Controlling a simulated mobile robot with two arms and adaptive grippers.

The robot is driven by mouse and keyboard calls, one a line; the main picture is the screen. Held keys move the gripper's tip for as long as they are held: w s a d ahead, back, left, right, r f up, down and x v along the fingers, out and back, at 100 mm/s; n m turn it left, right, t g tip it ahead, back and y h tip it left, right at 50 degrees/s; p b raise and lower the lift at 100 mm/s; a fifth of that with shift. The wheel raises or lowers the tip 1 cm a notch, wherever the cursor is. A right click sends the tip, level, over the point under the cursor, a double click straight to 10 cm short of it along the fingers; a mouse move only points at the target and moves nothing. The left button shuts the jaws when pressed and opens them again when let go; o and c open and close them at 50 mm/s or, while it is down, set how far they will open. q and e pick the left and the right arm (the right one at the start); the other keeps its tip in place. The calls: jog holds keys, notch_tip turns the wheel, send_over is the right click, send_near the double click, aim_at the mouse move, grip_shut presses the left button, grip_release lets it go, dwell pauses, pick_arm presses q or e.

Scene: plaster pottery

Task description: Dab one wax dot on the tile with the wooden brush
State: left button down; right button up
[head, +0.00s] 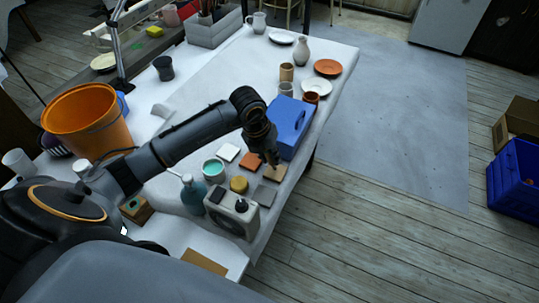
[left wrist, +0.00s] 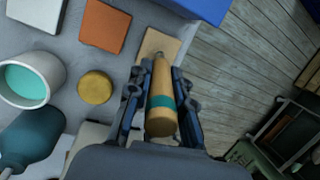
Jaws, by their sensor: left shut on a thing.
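My left gripper (head: 272,163) is shut on the wooden brush (left wrist: 161,100), which has a teal band. The brush points away from the wrist, its far end over a tan tile (left wrist: 174,47). I cannot tell whether it touches. The tan tile also shows in the head view (head: 277,174). An orange tile (left wrist: 104,26) and a white tile (left wrist: 36,12) lie to its left. A round yellow cake (left wrist: 95,87), perhaps the wax, lies left of the gripper. It shows in the head view (head: 239,184) too. My right gripper is not in view.
A blue box (head: 290,128) stands right behind the gripper. A cup of teal liquid (head: 213,168), a teal bottle (head: 192,194) and a grey boxy device (head: 232,214) crowd the near side. An orange bucket (head: 88,120) is at left. The table's right edge is close.

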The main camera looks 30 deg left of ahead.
pick_arm(q)
jog(key=shift+f+b, duration=0.4)
jog(key=shift+f, duration=0.1)
dwell(0.7)
jog(key=shift+r, duration=0.1)
jog(key=shift+w+d+p+v, duration=0.1)
jog(key=shift+w+p+v, duration=0.05)
jog(key=shift+p+v, duration=0.5)
jog(key=shift+w+d+p+v, duration=0.15)
jog(key=shift+p+v, duration=0.25)
jog(key=shift+v, duration=0.4)
jog(key=shift+w+p+v, duration=0.15)
jog(key=shift+p+v, duration=0.4)
jog(key=shift+v, duration=0.2)
